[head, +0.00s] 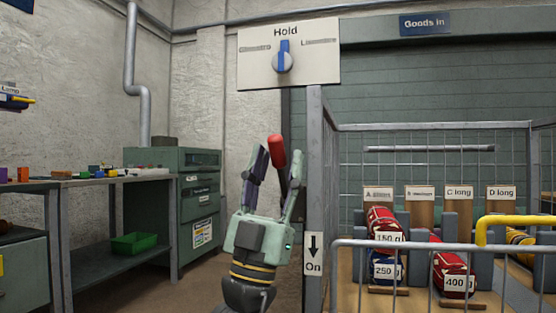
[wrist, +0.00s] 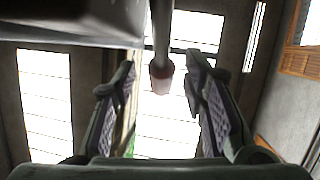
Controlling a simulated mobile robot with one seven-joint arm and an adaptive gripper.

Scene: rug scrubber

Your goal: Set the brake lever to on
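The brake lever's red grip (head: 277,150) stands high beside the grey post (head: 316,190), tilted slightly. A white sign (head: 313,254) low on the post reads "On" with a down arrow. My gripper (head: 275,165) points up and is open, with one finger to each side of the red grip in the picture. In the wrist view the lever's rod comes down from the top, and its reddish end (wrist: 162,80) shows between the two open fingers of my gripper (wrist: 162,68). I cannot tell whether a finger touches it. The lever's lower part is hidden behind my gripper.
A "Hold" board (head: 288,80) with a blue-pointer knob hangs above. A mesh cage with a front rail (head: 440,246) and labelled sacks (head: 456,278) stands right. A workbench (head: 80,182) and green cabinet (head: 190,165) stand left, with open floor before them.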

